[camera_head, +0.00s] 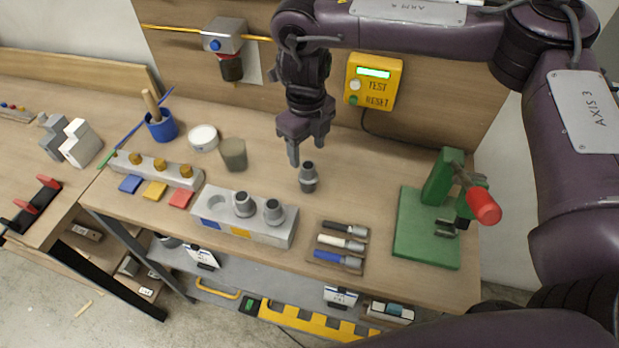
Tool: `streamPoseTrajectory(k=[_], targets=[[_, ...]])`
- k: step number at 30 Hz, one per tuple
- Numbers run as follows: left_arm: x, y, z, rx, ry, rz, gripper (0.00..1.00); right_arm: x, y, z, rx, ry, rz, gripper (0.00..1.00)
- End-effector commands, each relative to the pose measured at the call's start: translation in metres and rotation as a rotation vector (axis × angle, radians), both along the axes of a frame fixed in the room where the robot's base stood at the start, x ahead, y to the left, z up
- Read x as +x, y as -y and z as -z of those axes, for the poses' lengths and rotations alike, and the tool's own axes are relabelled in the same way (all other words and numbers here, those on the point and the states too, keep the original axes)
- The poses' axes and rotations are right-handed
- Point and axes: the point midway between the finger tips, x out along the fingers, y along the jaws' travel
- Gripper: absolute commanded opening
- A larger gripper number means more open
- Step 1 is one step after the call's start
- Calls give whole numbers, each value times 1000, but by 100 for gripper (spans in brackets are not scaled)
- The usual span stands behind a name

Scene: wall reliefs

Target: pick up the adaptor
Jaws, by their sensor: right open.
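A dark grey adaptor (308,178), a stepped cylinder with a narrower top, stands upright by itself on the wooden workbench (350,200). Two similar adaptors, one (244,204) and another (274,211), sit in a light grey holder block (215,232), which has an empty round socket at its left. My right gripper (307,155) points down just above the standing adaptor, with its fingers apart and nothing between them. One finger hangs left of the adaptor's top. Whether it touches is unclear. My left gripper is not in view.
A green press (425,232) with a red handle stands at the right. A tool tray (350,268) lies at the front edge. A grey cup (232,154), white tub (203,137) and blue pot (162,127) stand at the left. A yellow test box (372,80) hangs behind.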

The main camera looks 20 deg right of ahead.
Motion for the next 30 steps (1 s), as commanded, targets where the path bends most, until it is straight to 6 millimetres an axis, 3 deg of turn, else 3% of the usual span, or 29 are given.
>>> streamPoseTrajectory(k=[6, 18, 26, 30], targets=[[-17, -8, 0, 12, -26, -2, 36, 0, 1, 23, 0, -4, 3, 56], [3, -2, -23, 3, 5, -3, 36, 5, 3, 70, -2, -2, 1, 56], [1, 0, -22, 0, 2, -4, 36, 6, 3, 74, -1, 0, 2, 56], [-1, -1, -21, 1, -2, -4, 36, 6, 3, 74, -1, 0, 2, 38]])
